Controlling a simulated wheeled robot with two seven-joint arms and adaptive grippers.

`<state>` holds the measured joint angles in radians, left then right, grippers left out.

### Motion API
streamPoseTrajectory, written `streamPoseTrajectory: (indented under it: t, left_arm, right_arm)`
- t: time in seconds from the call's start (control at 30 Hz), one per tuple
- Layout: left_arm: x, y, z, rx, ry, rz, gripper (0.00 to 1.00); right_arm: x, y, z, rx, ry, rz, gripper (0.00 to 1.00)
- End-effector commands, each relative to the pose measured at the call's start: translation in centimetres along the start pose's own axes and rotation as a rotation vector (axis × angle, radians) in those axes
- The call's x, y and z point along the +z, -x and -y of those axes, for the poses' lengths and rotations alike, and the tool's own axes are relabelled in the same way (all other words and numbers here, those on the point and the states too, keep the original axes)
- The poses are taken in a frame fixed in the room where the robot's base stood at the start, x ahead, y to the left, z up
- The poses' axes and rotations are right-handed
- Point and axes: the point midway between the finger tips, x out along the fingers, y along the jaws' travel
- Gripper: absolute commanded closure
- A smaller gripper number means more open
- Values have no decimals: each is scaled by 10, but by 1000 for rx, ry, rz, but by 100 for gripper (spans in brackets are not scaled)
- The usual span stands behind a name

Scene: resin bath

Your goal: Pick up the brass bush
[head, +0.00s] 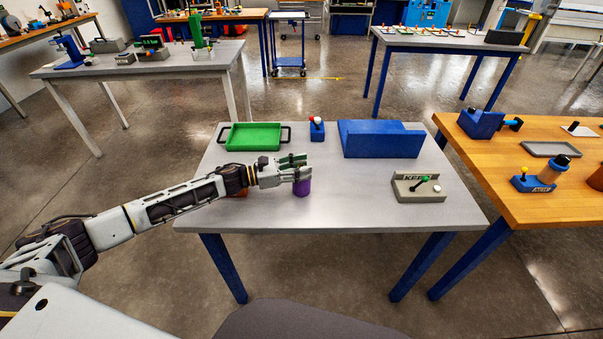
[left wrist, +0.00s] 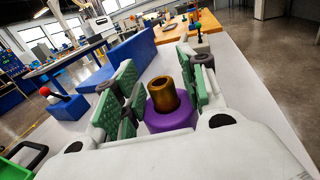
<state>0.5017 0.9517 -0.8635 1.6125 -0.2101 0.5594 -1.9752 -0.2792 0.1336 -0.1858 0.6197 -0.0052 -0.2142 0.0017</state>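The brass bush (left wrist: 163,95) is a hollow brass-coloured cylinder standing upright in a purple round holder (left wrist: 170,118) in the left wrist view. In the head view the purple holder (head: 302,188) stands on the grey table, and the bush is hidden by my fingers. My left gripper (head: 296,165) is above the holder. In the left wrist view the green-padded fingers of my left gripper (left wrist: 157,65) are apart, one on each side of the bush, with small gaps seeming to show. My right gripper is not in view.
A green tray (head: 253,137) and a small blue joystick box (head: 317,132) stand at the back. A blue angled block (head: 380,140) is at back right, and a grey switch box (head: 420,187) at right. The table's front middle is clear. A wooden table (head: 530,205) stands right.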

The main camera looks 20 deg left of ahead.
Motion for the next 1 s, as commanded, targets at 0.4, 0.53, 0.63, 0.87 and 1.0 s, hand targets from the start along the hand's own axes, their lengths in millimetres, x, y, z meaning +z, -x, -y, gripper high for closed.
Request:
streamPoseTrajectory:
  t: [0.4, 0.53, 0.63, 0.87, 1.0]
  left_arm:
    - [0, 0, 0, 0, 0, 0, 100]
    - [1, 0, 0, 0, 0, 0, 100]
    - [3, 0, 0, 0, -1, 1, 100]
    - [21, 0, -1, 0, -3, 2, 100]
    - [40, 0, 0, -1, -3, 1, 100]
  right_arm:
    - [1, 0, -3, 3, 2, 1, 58]
    - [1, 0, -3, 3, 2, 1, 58]
    - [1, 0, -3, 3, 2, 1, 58]
    - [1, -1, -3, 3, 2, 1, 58]
    - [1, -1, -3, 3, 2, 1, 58]
